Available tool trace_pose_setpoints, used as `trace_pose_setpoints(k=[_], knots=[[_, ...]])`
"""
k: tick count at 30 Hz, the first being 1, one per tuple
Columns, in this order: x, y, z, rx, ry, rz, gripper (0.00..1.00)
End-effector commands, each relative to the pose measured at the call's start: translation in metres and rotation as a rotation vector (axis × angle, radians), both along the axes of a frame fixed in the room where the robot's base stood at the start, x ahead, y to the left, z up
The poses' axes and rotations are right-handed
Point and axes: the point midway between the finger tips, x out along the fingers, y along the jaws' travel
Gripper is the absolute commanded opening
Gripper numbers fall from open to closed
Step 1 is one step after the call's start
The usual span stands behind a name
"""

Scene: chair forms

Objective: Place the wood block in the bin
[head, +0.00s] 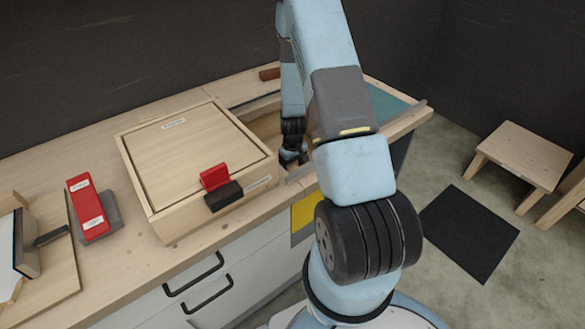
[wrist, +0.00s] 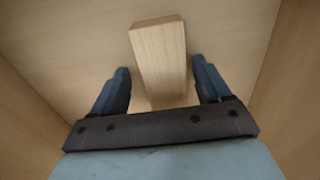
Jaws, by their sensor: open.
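The wood block (wrist: 160,60) is a pale, long piece in the wrist view, lying between the two fingers of my gripper (wrist: 163,88). The fingers are spread, with a gap visible on each side of the block. Pale wooden walls rise to the left and right around it. In the head view my gripper (head: 292,158) reaches down at a recess (head: 265,125) in the counter; the block is hidden there. I cannot tell for certain which thing is the bin; a dark shape (head: 401,152) shows partly behind my arm below the counter's right end.
A lidded wooden box (head: 190,150) with a red clamp-like piece (head: 214,177) stands left of my gripper. A red block (head: 88,208) lies further left. A small wooden stool (head: 522,155) and a black mat (head: 468,232) are on the floor at right.

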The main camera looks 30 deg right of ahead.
Motion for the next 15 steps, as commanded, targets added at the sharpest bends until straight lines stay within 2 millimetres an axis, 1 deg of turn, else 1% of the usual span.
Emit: trace_pose_setpoints(k=[5, 15], knots=[[0.001, 0.000, 0.013, -0.001, -0.002, -0.001, 0.77], [0.001, -0.001, 0.064, -0.001, -0.004, -0.001, 0.77]])
